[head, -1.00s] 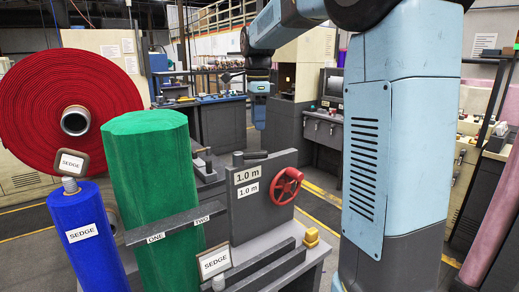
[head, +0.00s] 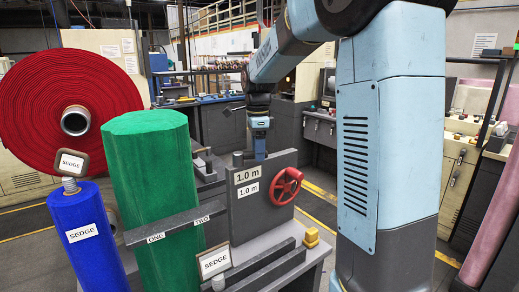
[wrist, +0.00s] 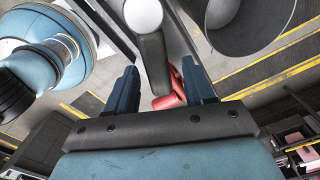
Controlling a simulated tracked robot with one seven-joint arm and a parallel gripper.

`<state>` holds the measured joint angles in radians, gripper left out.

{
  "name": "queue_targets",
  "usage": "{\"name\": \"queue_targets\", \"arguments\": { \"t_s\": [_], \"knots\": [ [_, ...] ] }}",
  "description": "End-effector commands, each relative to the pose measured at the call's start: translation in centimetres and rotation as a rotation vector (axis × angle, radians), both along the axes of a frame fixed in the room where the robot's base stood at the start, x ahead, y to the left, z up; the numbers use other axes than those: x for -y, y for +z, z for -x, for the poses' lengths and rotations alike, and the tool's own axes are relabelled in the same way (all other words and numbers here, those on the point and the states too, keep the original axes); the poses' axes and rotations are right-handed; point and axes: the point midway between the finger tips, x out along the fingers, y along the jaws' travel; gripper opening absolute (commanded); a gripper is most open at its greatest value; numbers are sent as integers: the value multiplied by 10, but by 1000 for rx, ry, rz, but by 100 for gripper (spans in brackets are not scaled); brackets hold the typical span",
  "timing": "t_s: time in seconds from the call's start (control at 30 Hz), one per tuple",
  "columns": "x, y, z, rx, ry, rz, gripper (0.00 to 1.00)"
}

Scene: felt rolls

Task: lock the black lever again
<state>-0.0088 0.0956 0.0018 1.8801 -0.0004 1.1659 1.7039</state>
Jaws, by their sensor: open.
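The black lever (head: 249,157) lies roughly level along the top of the grey panel (head: 250,211) marked 1.0 m, with a short round pivot at its left end. In the wrist view the lever (wrist: 154,64) runs between my fingers, with its pale round pivot cap at the top. My gripper (wrist: 160,76) is open, with one finger on each side of the lever and a gap on both sides. In the head view my gripper (head: 260,154) points down over the lever's right part and hides some of it.
A red handwheel (head: 286,186) is on the panel's right; it shows partly below the lever in the wrist view (wrist: 168,101). Green (head: 152,180) and blue (head: 85,230) rolls stand at the left.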

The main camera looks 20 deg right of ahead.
Motion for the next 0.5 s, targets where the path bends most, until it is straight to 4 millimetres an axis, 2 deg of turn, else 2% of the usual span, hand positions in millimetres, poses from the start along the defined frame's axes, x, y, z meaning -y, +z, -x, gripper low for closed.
{"name": "queue_targets", "arguments": {
  "t_s": [0.07, 0.5],
  "knots": [
    [0, 0, 0, 0, 0, 0, 47],
    [0, 0, 0, 1, -1, 0, 5]
  ]
}}
